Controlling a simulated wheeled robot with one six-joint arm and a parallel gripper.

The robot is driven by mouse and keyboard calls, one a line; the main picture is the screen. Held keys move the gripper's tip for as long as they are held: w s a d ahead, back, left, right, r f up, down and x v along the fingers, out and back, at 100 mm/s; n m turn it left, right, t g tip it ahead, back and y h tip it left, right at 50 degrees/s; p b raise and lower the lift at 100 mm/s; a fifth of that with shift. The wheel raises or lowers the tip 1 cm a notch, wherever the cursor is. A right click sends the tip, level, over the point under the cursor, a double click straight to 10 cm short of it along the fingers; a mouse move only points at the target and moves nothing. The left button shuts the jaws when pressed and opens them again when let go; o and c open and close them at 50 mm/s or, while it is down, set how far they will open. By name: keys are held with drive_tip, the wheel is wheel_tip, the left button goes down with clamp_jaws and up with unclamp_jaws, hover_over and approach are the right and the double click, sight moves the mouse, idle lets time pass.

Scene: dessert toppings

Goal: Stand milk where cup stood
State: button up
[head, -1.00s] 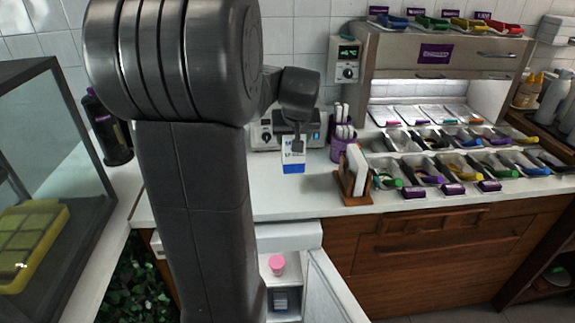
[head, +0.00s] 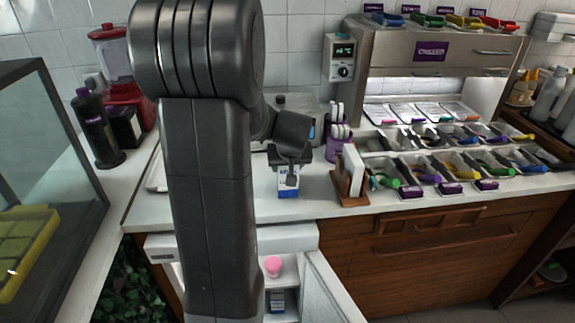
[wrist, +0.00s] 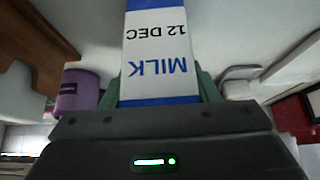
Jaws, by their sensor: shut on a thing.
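The milk carton (head: 289,185), white and blue, is between the fingers of my gripper (head: 290,163) just above or on the white counter near its front edge; I cannot tell whether it touches. In the wrist view the milk (wrist: 158,60) shows its "MILK 12 DEC" label upside down, with my gripper (wrist: 158,92) shut on it from both sides. A pink cup (head: 273,266) stands inside the open compartment below the counter. My arm hides part of the counter to the left of the milk.
The compartment door (head: 333,290) hangs open to the right. A wooden holder (head: 350,190) with white cards stands right of the milk, a purple cup of utensils (head: 338,147) behind it. Topping trays (head: 430,165) fill the right side. A red blender (head: 120,85) and dark bottle (head: 95,130) stand left.

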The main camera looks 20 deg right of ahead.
drive_tip(key=o, duration=0.9)
drive_tip(key=shift+f, duration=0.1)
drive_tip(key=o, duration=0.5)
drive_tip(key=shift+c, duration=0.2)
